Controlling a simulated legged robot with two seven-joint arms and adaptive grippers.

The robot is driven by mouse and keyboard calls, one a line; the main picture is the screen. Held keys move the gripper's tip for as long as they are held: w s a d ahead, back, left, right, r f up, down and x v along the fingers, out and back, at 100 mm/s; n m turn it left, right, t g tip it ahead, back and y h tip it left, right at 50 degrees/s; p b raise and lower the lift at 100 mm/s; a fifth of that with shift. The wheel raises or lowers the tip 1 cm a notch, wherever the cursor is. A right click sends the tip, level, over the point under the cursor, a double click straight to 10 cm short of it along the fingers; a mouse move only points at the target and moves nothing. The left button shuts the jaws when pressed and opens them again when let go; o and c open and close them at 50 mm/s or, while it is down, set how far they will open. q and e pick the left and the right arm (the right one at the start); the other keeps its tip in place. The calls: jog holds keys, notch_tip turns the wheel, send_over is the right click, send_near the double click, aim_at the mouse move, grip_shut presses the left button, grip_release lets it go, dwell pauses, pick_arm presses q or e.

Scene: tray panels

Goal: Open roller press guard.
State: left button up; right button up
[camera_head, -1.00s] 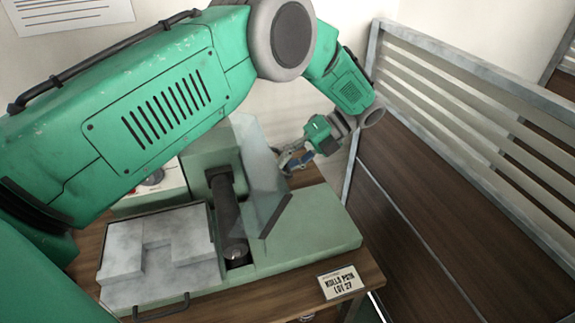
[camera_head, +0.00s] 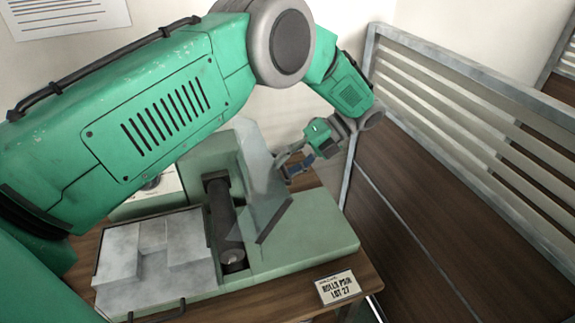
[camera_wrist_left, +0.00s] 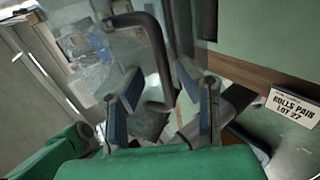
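The roller press (camera_head: 310,235) is a pale green machine on a wooden table in the head view. Its guard (camera_head: 262,180) is a clear, tilted panel with a dark lower edge, standing beside a dark roller (camera_head: 222,215). My left gripper (camera_head: 287,165) is behind and to the right of the guard. In the left wrist view, its two blue-padded fingers (camera_wrist_left: 163,103) are spread apart. A dark bent handle (camera_wrist_left: 158,55) shows in the gap between them; I cannot tell whether either finger touches it. The right gripper is not in view.
A grey block (camera_head: 155,250) lies on the press's left side, with a dark handle in front. A metal-framed slatted panel (camera_head: 480,110) rises on the right. My left arm covers the upper left.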

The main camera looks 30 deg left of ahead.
pick_arm(q)
notch_tip(320, 180, up, 10)
dwell(0.5)
jog(key=shift+w, duration=0.1)
jog(key=shift+c, duration=0.5)
